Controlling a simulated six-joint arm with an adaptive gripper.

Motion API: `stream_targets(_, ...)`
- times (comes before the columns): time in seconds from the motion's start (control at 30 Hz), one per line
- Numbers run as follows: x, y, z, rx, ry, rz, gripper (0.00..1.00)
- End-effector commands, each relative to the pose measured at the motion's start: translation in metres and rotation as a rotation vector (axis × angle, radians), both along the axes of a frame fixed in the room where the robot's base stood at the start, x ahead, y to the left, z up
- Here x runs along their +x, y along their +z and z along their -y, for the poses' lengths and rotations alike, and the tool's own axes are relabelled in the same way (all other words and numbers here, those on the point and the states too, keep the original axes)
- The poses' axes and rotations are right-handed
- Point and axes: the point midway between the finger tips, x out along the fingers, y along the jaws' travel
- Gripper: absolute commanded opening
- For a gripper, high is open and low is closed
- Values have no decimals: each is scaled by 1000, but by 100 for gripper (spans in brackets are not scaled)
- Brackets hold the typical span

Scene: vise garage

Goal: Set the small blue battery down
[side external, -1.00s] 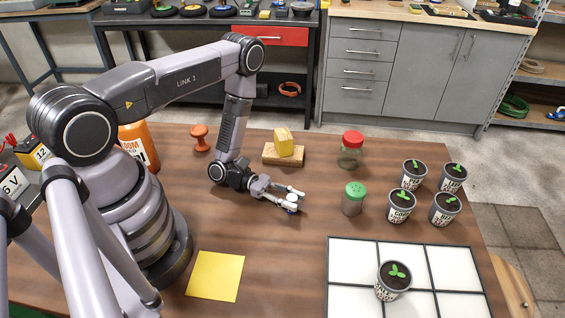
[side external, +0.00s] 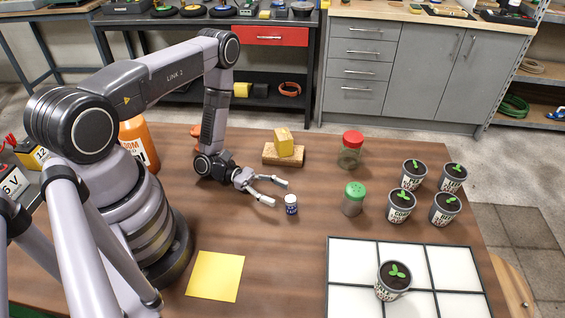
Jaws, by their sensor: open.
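The small blue battery (side external: 291,204) stands upright on the brown wooden table, blue with a pale top. My gripper (side external: 281,194) is open, its two light fingers spread and pointing right, just left of the battery. The battery appears clear of the fingers, though the small gap is hard to judge. Nothing shows between the fingers.
A jar with a green lid (side external: 354,198) and one with a red lid (side external: 350,149) stand to the right. A yellow block on a wooden base (side external: 283,153) is behind. A yellow sheet (side external: 215,276) and a white grid panel (side external: 353,262) lie in front.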

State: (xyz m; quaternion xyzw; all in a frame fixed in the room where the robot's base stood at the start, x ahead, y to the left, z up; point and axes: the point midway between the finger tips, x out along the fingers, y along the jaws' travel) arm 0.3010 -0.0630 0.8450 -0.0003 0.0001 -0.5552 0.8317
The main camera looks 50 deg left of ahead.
Motion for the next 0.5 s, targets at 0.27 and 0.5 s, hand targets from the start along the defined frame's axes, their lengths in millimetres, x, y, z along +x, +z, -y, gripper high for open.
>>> stream_targets(0.27, -20, 0, -51, 1, 6, 2, 52)
stream_targets(0.5, -28, 0, -67, 0, 0, 1, 52)
